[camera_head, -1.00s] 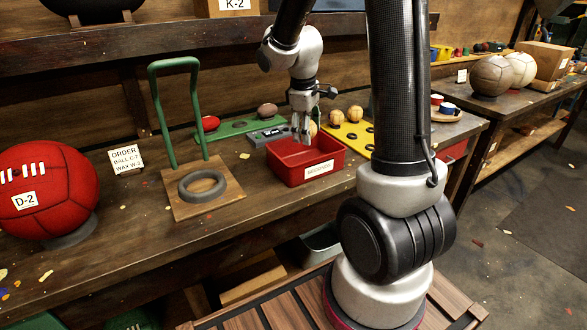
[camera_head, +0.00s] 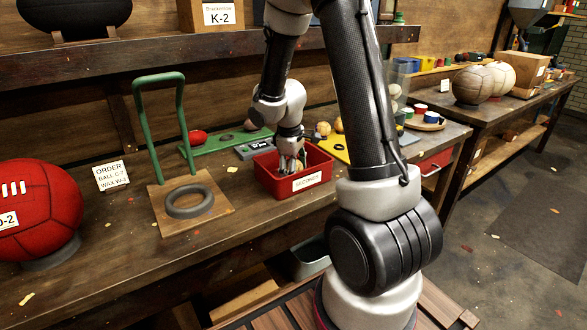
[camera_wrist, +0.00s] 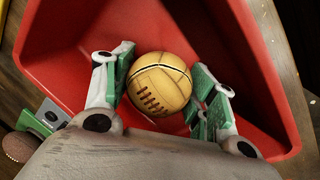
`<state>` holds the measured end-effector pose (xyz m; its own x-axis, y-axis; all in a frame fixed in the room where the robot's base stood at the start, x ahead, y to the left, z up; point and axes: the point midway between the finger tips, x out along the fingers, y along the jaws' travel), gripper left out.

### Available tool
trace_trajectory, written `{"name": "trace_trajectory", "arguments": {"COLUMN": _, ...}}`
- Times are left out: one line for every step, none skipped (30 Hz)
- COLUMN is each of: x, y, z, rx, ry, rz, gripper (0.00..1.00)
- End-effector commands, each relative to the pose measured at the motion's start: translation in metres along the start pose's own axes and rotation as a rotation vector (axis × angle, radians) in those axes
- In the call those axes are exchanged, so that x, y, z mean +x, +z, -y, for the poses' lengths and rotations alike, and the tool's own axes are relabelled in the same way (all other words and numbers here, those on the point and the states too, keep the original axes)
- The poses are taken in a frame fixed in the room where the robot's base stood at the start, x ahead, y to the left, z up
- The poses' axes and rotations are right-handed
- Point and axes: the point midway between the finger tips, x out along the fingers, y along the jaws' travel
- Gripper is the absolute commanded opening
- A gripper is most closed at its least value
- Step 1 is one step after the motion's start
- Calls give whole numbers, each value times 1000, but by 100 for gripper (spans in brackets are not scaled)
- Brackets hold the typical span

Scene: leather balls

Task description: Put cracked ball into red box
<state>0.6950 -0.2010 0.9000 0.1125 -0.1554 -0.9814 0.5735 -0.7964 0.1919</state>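A tan laced ball (camera_wrist: 160,84) with a dark line across it sits between the fingers of my gripper (camera_wrist: 162,88) in the wrist view. The finger pads, with green parts, lie against its two sides. In the head view my gripper (camera_head: 291,166) is down inside the red box (camera_head: 305,183), which has a white label on its front. The ball is hidden there by the fingers and box wall. Red walls of the box (camera_wrist: 75,50) surround the ball in the wrist view. Whether the ball touches the floor of the box cannot be told.
A yellow board (camera_head: 333,148) with tan balls (camera_head: 323,128) lies behind the box. A green stand with a grey ring (camera_head: 189,200) is left of it. A red D-2 ball (camera_head: 40,205) and order card (camera_head: 111,176) stand farther left. Bench space is free before the ring.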

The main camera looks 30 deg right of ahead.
Motion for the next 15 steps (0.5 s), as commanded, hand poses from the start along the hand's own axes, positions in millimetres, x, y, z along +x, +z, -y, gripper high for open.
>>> {"name": "trace_trajectory", "arguments": {"x": 0, "y": 0, "z": 0, "rx": 0, "ry": 0, "rz": 0, "gripper": 68}}
{"name": "trace_trajectory", "arguments": {"x": 0, "y": 0, "z": 0, "rx": 0, "ry": 0, "rz": 0, "gripper": 74}}
{"name": "trace_trajectory", "arguments": {"x": 0, "y": 0, "z": 0, "rx": 0, "ry": 0, "rz": 0, "gripper": 77}}
{"name": "trace_trajectory", "arguments": {"x": 0, "y": 0, "z": 0, "rx": 0, "ry": 0, "rz": 0, "gripper": 77}}
{"name": "trace_trajectory", "arguments": {"x": 0, "y": 0, "z": 0, "rx": 0, "ry": 0, "rz": 0, "gripper": 77}}
{"name": "trace_trajectory", "arguments": {"x": 0, "y": 0, "z": 0, "rx": 0, "ry": 0, "rz": 0, "gripper": 77}}
{"name": "trace_trajectory", "arguments": {"x": 0, "y": 0, "z": 0, "rx": 0, "ry": 0, "rz": 0, "gripper": 77}}
{"name": "trace_trajectory", "arguments": {"x": 0, "y": 0, "z": 0, "rx": 0, "ry": 0, "rz": 0, "gripper": 77}}
{"name": "trace_trajectory", "arguments": {"x": 0, "y": 0, "z": 0, "rx": 0, "ry": 0, "rz": 0, "gripper": 77}}
{"name": "trace_trajectory", "arguments": {"x": 0, "y": 0, "z": 0, "rx": 0, "ry": 0, "rz": 0, "gripper": 77}}
{"name": "trace_trajectory", "arguments": {"x": -1, "y": 0, "z": 0, "rx": 0, "ry": 0, "rz": 0, "gripper": 77}}
{"name": "trace_trajectory", "arguments": {"x": -1, "y": 0, "z": 0, "rx": 1, "ry": 0, "rz": 0, "gripper": 77}}
{"name": "trace_trajectory", "arguments": {"x": -2, "y": 0, "z": 0, "rx": 1, "ry": 1, "rz": -1, "gripper": 77}}
{"name": "trace_trajectory", "arguments": {"x": -3, "y": 0, "z": -1, "rx": 1, "ry": 1, "rz": -1, "gripper": 77}}
{"name": "trace_trajectory", "arguments": {"x": -7, "y": 0, "z": -1, "rx": 1, "ry": 2, "rz": -2, "gripper": 77}}
